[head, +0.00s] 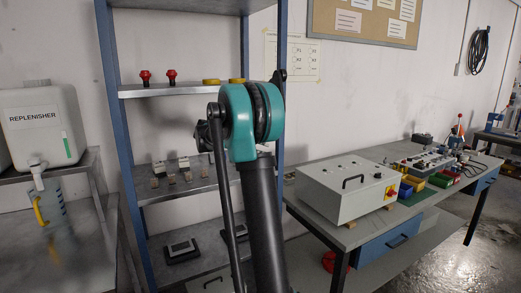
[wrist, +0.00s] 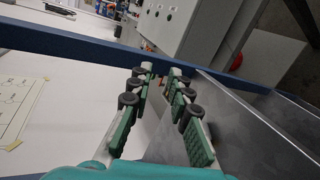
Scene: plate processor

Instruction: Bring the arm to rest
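My gripper (wrist: 161,72) shows in the wrist view, its two green-padded fingers apart with nothing between them. It is tilted relative to the scene, with a grey shelf surface (wrist: 232,108) beside and beyond the right finger and a blue upright (wrist: 70,42) across the view ahead of the fingertips. In the head view my teal and black arm stands raised in front of the blue-framed shelf rack (head: 110,60). My gripper is hidden in that view.
The rack holds red knobs (head: 171,76), yellow round parts (head: 211,82) and small blocks. A replenisher jug (head: 40,120) stands at the left. A workbench with a control box (head: 335,192) and coloured bins stands at the right. Floor shows at the lower right.

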